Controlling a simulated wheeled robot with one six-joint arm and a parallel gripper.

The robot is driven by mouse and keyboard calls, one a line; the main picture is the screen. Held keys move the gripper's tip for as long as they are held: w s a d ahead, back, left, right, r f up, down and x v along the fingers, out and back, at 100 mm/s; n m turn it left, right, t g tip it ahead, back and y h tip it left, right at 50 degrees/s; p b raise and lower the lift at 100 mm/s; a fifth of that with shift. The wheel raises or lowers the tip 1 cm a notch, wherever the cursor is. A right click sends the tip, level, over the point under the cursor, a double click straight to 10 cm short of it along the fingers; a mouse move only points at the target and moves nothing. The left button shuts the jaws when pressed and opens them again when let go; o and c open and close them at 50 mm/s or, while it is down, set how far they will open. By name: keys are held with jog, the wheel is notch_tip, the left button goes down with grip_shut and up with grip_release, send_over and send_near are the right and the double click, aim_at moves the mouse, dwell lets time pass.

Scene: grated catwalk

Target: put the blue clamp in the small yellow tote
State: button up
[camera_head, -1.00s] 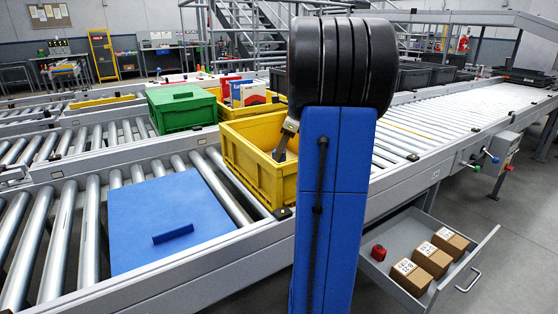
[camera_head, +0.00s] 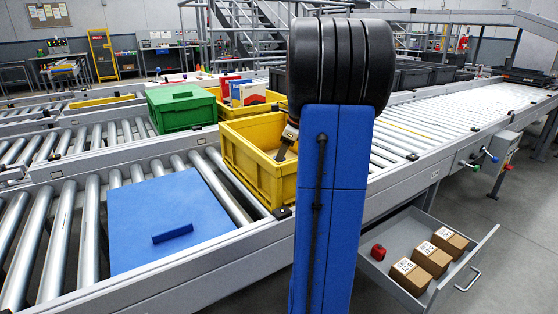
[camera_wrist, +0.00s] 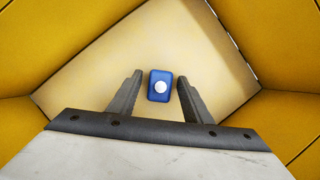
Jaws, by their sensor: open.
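A small yellow tote (camera_head: 254,175) stands on the rollers, left of my arm. My gripper (camera_head: 283,153) reaches down into it, partly hidden by my arm. In the wrist view my gripper (camera_wrist: 159,80) is open, with its two fingers apart. A small blue piece with a white round spot, which looks like the blue clamp (camera_wrist: 158,92), shows between the fingers over the tote's pale floor. Gaps show on both sides of it, and neither finger visibly touches it. The tote's walls hide the clamp in the head view.
A green tote (camera_head: 182,108) and another yellow tote (camera_head: 232,109) holding boxes stand behind. A blue panel (camera_head: 165,217) with a raised bar lies on the front rollers. An open drawer (camera_head: 407,235) at right holds brown boxes and a red item.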

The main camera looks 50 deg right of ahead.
jog(key=v, duration=1.2)
dwell(0.4)
